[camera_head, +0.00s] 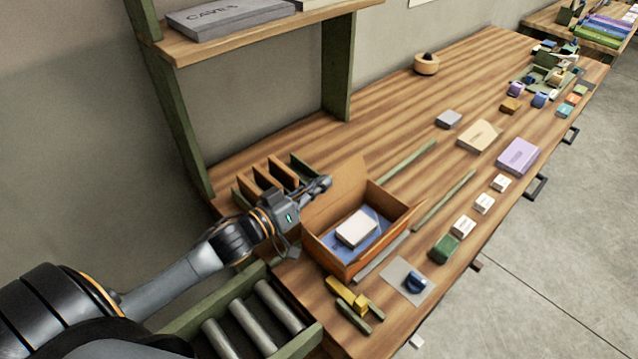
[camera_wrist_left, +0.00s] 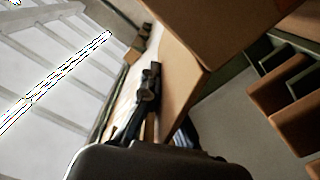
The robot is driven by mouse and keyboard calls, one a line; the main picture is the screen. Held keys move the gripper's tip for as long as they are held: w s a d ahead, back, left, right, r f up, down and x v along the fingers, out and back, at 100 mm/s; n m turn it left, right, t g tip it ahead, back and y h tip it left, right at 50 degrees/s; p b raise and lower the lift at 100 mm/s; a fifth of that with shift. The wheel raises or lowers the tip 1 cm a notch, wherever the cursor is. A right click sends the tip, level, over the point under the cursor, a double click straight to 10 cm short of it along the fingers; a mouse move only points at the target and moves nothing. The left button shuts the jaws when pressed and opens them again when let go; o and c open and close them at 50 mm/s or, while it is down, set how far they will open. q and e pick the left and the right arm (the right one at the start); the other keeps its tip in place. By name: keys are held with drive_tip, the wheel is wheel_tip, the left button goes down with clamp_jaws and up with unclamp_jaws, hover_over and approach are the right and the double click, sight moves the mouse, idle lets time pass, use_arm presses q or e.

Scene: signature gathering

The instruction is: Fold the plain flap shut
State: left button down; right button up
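An open orange-brown box (camera_head: 388,228) stands on the bench, with a white block (camera_head: 357,229) on blue material inside. A plain brown flap (camera_head: 345,186) stands raised along the box's far left side. My left gripper (camera_head: 325,184) is at the outer left side of this flap, close to its upper part; I cannot tell whether they touch. Its fingers look shut together with nothing visible between them. In the left wrist view the dark fingers (camera_wrist_left: 150,88) are beside a large brown board surface (camera_wrist_left: 215,30). My right gripper is not in view.
A slotted wooden rack (camera_head: 268,178) stands behind my left gripper. Green rails (camera_head: 444,201) lie right of the box. A yellow tool (camera_head: 345,294) and a blue stamp-like thing (camera_head: 413,282) on a pale sheet are in front. A roller tray (camera_head: 248,325) is at the lower left.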

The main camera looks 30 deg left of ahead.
use_arm(q)
drive_tip(key=shift+d+r+m, duration=0.1)
drive_tip(key=shift+m, duration=0.2)
drive_tip(key=shift+d+r+p, duration=0.1)
drive_tip(key=shift+p, duration=0.3)
drive_tip(key=shift+s+d+r+m+p, duration=0.15)
drive_tip(key=shift+d+m+p, duration=0.15)
drive_tip(key=shift+m, duration=0.3)
drive_tip(key=shift+s+d+m+p, duration=0.15)
drive_tip(key=shift+m+p, duration=0.15)
drive_tip(key=shift+m, duration=0.3)
drive_tip(key=shift+s+d+m+p, duration=0.1)
drive_tip(key=shift+d+m+p, duration=0.35)
drive_tip(key=shift+m, duration=0.55)
drive_tip(key=shift+s+d+m, duration=0.1)
drive_tip(key=shift+d+m, duration=0.35)
drive_tip(key=shift+m, duration=0.55)
